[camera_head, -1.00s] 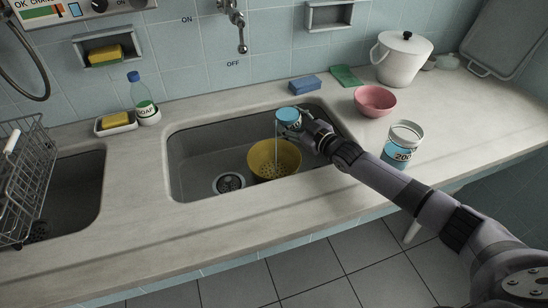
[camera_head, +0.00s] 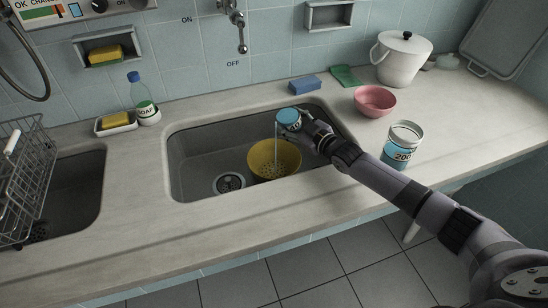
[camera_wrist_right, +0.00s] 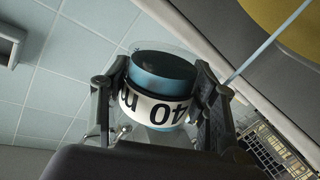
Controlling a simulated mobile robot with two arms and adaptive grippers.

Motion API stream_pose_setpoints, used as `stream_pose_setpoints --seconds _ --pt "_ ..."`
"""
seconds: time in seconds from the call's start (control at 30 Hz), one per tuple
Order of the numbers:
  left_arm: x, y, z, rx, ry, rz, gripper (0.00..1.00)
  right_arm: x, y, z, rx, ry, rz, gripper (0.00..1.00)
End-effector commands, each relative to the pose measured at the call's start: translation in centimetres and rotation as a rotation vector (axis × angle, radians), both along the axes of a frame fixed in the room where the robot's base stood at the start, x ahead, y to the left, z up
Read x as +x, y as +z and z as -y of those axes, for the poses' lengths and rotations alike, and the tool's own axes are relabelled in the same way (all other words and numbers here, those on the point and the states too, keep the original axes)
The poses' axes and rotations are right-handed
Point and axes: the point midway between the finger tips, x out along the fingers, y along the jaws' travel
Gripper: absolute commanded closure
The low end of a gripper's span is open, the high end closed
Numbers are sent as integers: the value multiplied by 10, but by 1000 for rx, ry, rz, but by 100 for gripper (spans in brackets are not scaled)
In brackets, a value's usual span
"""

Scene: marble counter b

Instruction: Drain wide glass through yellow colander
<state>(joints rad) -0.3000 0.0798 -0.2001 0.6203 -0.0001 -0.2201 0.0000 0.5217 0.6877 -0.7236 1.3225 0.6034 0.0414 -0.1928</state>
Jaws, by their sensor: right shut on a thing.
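My right gripper (camera_head: 305,129) is shut on a short, wide glass (camera_head: 288,117) with blue contents, tilted to the left over the sink. In the right wrist view the glass (camera_wrist_right: 155,102) sits between both fingers. Its white label shows "40" and part of an "m", upside down. The yellow colander (camera_head: 262,158) stands in the right sink basin, below and a little left of the glass. A thin stream (camera_head: 277,148) falls from the glass into the colander. In the wrist view part of the colander (camera_wrist_right: 293,22) shows at top right. My left gripper is out of view.
A glass of blue liquid labelled 200 (camera_head: 402,146) stands on the counter, right of my right arm. A pink bowl (camera_head: 375,101), blue sponge (camera_head: 305,84), green cloth (camera_head: 346,75) and white pot (camera_head: 401,60) lie behind. The faucet (camera_head: 238,28) hangs above the sink.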

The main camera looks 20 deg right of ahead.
Motion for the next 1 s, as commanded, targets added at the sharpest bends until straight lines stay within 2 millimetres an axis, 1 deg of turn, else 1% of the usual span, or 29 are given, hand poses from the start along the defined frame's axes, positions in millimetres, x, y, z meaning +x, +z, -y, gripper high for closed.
stream_pose_setpoints --seconds 1.0 --pt "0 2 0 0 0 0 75 0 -2 1 -58 -2 17 87"
